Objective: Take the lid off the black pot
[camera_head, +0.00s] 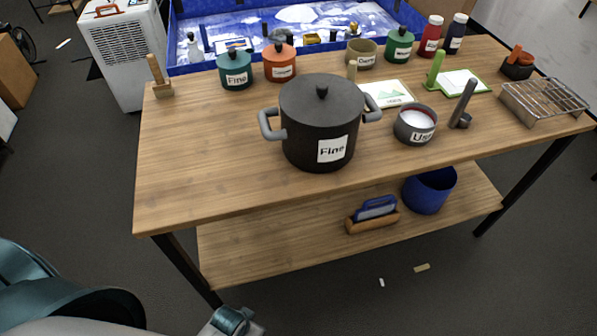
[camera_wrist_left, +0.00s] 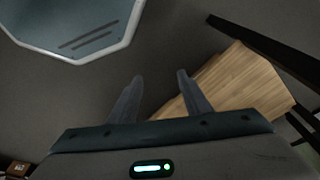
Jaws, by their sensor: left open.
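The black pot (camera_head: 316,143) stands upright on the wooden table, with grey side handles and a white label reading "Fine". In the head view only part of my arm shows at the bottom left, away from the pot. My right gripper is not in view.
On the wooden table (camera_head: 200,170), small teal (camera_head: 235,71) and orange (camera_head: 280,64) lidded pots stand behind the black pot. A grey bowl (camera_head: 414,125) with white contents is to its right, and a wire rack (camera_head: 543,101) is at the far right. The table's front left is clear.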

